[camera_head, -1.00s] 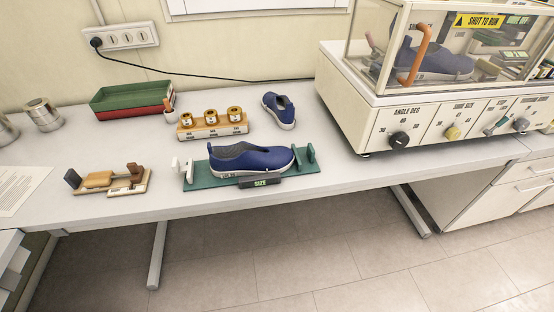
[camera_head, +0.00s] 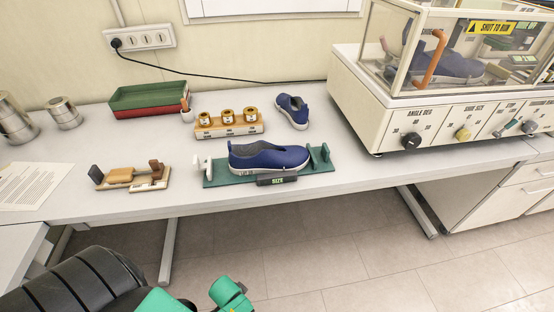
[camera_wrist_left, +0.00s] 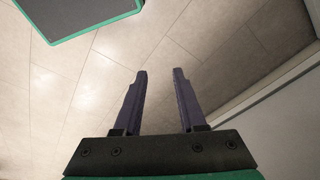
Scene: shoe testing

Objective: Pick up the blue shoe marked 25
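A blue shoe (camera_head: 270,157) with a white sole lies on a green sizing board between end pieces, toe to the right. A smaller-looking blue shoe (camera_head: 292,111) stands behind it on the table. Another blue shoe (camera_head: 447,66) shows through the clear cover of the machine. I cannot read a 25 on any of them. My left gripper (camera_wrist_left: 161,73) is open and empty in the left wrist view, with floor beyond its fingers. In the head view only parts of my arm show at the lower left, well short of the shoes. My right gripper is not in view.
The green sizing board (camera_head: 220,180) sits near the table's front edge. A weight rack (camera_head: 229,130), a green and red tray (camera_head: 149,98), a wooden fixture (camera_head: 131,177) and metal cylinders (camera_head: 65,113) stand around. The large testing machine (camera_head: 372,121) blocks the right. Bare table lies right of the board.

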